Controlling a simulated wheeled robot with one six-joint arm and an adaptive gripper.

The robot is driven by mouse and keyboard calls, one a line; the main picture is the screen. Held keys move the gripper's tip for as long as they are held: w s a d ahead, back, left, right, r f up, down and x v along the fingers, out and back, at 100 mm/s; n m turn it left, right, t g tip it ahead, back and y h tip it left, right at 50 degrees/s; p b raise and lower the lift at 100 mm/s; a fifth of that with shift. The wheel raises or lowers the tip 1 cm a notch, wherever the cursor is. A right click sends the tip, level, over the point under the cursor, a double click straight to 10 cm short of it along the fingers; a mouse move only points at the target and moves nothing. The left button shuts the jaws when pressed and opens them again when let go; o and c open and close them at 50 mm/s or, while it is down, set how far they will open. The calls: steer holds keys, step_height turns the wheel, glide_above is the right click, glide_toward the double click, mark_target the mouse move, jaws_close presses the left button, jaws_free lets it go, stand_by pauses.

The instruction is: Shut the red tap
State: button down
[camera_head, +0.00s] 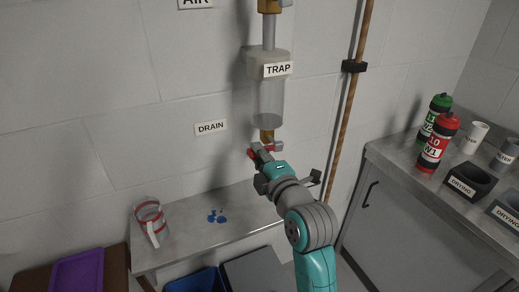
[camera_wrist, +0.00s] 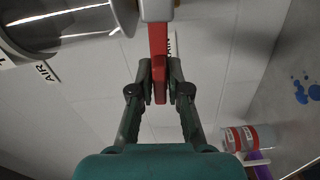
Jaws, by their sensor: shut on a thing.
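The red tap (camera_head: 251,153) sits on the drain outlet below the clear trap cylinder (camera_head: 269,102), mostly hidden by my gripper in the head view. In the wrist view its red lever (camera_wrist: 158,40) runs from a pale valve body (camera_wrist: 157,9) down between my fingers. My gripper (camera_wrist: 160,88) is shut on the lever, with one finger on each side. My gripper also shows in the head view (camera_head: 261,157), just under the trap. Whether the tap is open or shut is hard to tell.
A metal bench (camera_head: 185,240) below holds a red-banded clear jug (camera_head: 150,217) and blue spilled drops (camera_head: 216,216). A copper pipe (camera_head: 347,110) runs down the wall to the right. A counter with red (camera_head: 437,145) and green (camera_head: 433,117) bottles stands at far right.

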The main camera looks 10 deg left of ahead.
steer(key=shift+f+n, duration=0.4)
steer(key=shift+n, duration=0.3)
steer(key=c, duration=1.2)
jaws_free()
steer(key=shift+s, duration=0.1)
steer(key=v, duration=1.2)
